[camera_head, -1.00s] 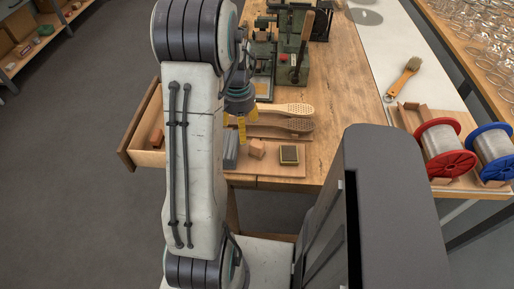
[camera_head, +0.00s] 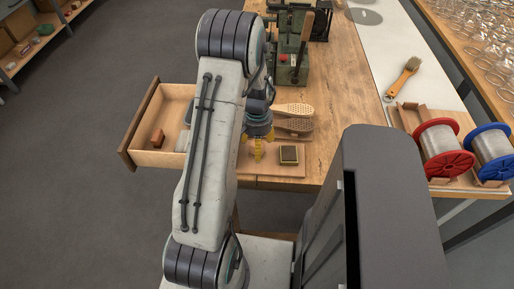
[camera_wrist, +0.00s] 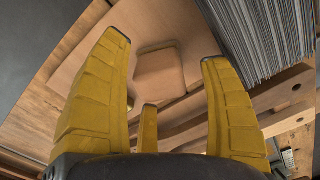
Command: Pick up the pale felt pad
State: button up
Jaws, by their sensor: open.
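A pale tan block (camera_wrist: 160,72), which looks like the felt pad, lies on a thin brown board (camera_head: 285,173). In the wrist view it sits beyond and between my yellow fingertips. My gripper (camera_head: 257,152) hangs over the left part of the board in the head view and hides the block there. In the wrist view the fingers of my gripper (camera_wrist: 167,50) are spread, with nothing held. I cannot tell the exact height of the tips above the block.
A grey ribbed stack (camera_wrist: 262,35) lies close beside the tan block. A small dark-topped block (camera_head: 289,154) is on the board's right. An open drawer (camera_head: 150,157) at left holds a reddish block (camera_head: 157,137).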

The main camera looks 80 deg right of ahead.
jog(key=shift+f, duration=0.2)
jog(key=c, duration=1.4)
jog(key=shift+r, duration=0.1)
